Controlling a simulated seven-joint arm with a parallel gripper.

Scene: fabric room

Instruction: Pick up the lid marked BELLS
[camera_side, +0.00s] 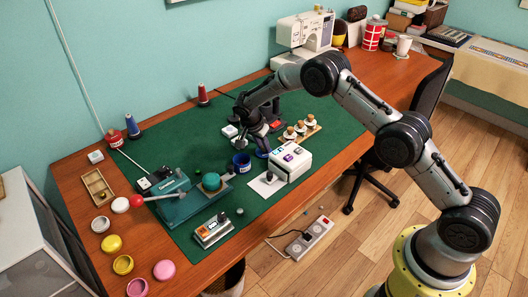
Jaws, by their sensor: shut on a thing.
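My gripper (240,141) is over the green mat, just above and behind a dark blue cup (241,163). It is shut on a small dark thing that is mostly hidden by the fingers and too small to identify. No BELLS marking can be read in this view. Several small white pots with brown tops (300,128) stand on a wooden board to the right of my gripper. I cannot tell whether any of them carries the lettering.
A white box (290,162) with coloured buttons stands right of the cup. A small grey device (213,230) sits near the front edge. The green mat (190,130) is clear at back left.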

